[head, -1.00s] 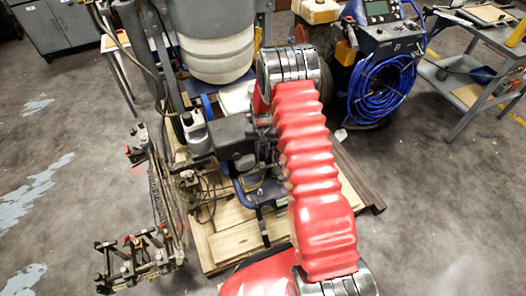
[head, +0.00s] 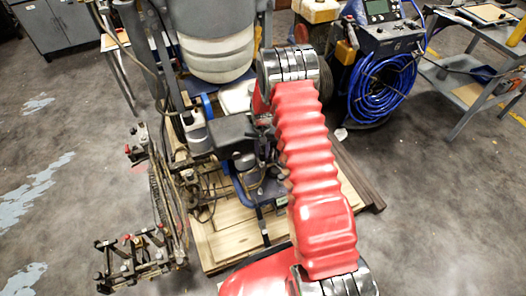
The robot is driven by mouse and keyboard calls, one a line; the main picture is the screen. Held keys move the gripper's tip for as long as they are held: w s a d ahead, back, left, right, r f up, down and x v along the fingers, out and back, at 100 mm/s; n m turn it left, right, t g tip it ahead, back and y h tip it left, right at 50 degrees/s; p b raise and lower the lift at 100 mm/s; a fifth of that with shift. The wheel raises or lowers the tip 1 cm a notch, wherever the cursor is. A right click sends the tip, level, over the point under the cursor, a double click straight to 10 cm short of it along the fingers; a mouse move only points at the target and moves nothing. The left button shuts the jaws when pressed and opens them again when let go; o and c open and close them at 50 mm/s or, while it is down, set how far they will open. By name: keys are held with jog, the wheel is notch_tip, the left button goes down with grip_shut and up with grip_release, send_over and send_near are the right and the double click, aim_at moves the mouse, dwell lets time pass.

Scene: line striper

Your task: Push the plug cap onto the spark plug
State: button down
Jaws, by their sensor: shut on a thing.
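The line striper (head: 232,135) stands on a wooden pallet, with its dark engine part showing just left of my red arm. I cannot make out the spark plug or the plug cap. They are too small to tell or hidden behind my arm. My arm reaches up across the middle of the head view and bends down at its far chrome joint, beside the engine. My gripper is hidden behind the arm and the machine, so its jaws do not show.
The pallet (head: 232,240) has bare boards at its front. A striper attachment with clamps (head: 130,262) sticks out at lower left. A machine with a coiled blue hose (head: 382,88) stands at upper right, beside a grey cart (head: 462,72). The floor at left and lower right is clear.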

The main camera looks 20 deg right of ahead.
jog(key=shift+f, duration=0.6)
jog(key=c, duration=1.5)
grip_release()
jog(key=shift+o, duration=0.6)
jog(key=shift+o, duration=1)
jog(key=shift+r, duration=3.5)
